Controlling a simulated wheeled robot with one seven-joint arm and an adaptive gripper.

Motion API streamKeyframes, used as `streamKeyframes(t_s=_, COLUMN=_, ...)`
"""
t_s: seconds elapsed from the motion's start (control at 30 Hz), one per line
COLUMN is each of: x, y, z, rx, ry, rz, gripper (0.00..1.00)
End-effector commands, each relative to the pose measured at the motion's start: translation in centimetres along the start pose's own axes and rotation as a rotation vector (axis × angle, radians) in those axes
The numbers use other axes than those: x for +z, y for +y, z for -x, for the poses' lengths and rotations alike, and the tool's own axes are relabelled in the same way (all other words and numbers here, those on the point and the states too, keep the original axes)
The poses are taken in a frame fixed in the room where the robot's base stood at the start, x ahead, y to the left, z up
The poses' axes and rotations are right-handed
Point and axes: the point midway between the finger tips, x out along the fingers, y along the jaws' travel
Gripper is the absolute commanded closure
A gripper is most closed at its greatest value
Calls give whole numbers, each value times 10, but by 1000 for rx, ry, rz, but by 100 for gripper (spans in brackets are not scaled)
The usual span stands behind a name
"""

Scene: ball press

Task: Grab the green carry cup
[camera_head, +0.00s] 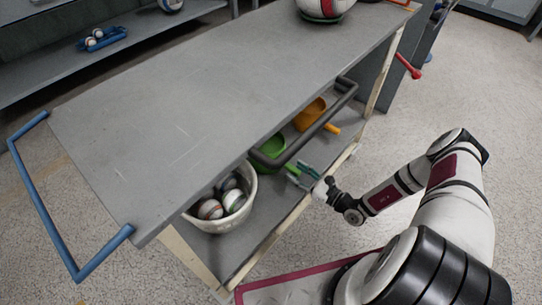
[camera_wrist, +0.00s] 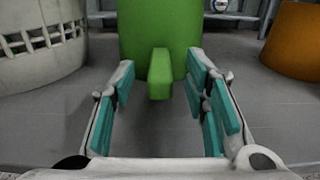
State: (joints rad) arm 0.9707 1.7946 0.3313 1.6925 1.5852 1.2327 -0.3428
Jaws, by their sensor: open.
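The green carry cup (camera_head: 271,149) stands on the lower shelf of the cart, partly hidden by a dark handle bar. In the wrist view the green carry cup (camera_wrist: 178,25) fills the upper middle, and its handle (camera_wrist: 160,75) points straight toward me. My gripper (camera_wrist: 161,90) is open, with one teal-padded finger on each side of the handle and space left on both sides. In the head view my gripper (camera_head: 305,176) is at the shelf's open side, right by the cup.
A white basket (camera_head: 237,213) with several balls stands left of the cup; its slotted wall shows in the wrist view (camera_wrist: 40,50). An orange cup (camera_head: 309,114) stands to the right, also in the wrist view (camera_wrist: 295,42). The cart's grey top (camera_head: 200,90) overhangs the shelf.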

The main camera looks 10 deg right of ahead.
Motion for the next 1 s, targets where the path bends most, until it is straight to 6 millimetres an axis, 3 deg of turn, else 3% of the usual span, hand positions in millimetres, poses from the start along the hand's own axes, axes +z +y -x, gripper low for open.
streamKeyframes(t_s=0.2, x=-1, y=0, z=-30, rx=2, ry=-1, rz=3, gripper=58)
streamKeyframes(t_s=0.43, x=0, y=0, z=-32, rx=0, ry=0, rz=2, gripper=58)
streamKeyframes(t_s=0.63, x=0, y=0, z=-32, rx=1, ry=0, rz=2, gripper=100)
streamKeyframes(t_s=1.0, x=1, y=0, z=-32, rx=1, ry=-1, rz=2, gripper=100)
